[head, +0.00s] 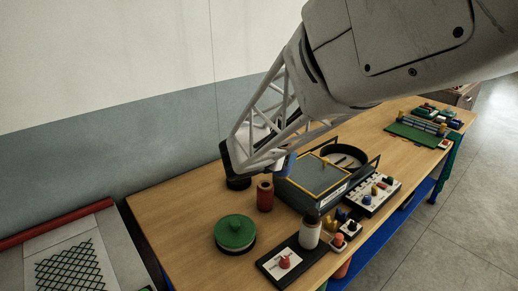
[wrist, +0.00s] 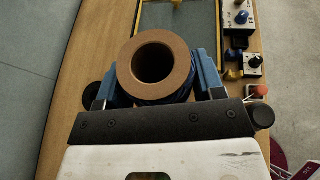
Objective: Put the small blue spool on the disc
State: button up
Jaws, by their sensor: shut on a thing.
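My gripper (head: 258,160) is above the wooden bench, its fingers on either side of a spool. In the wrist view my gripper (wrist: 158,80) is shut on the blue spool (wrist: 160,99), which has a brown cardboard core with its open end facing the camera. In the head view the held spool is not clearly visible behind the gripper. A low black round piece (head: 238,183) lies below my gripper. I cannot tell which is the task's disc.

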send_over(239, 180)
jog(key=w, duration=0.1)
jog(key=shift+w+a+f, duration=0.1)
jog(key=shift+a+f, duration=0.05)
jog(key=shift+f, duration=1.2)
jog(key=shift+w+a+f, duration=0.1)
jog(key=shift+a+f, duration=0.05)
jog(key=shift+f, duration=1.15)
jog(key=shift+f, duration=0.15)
jog(key=shift+f, duration=3)
jog(key=shift+f, duration=1.9)
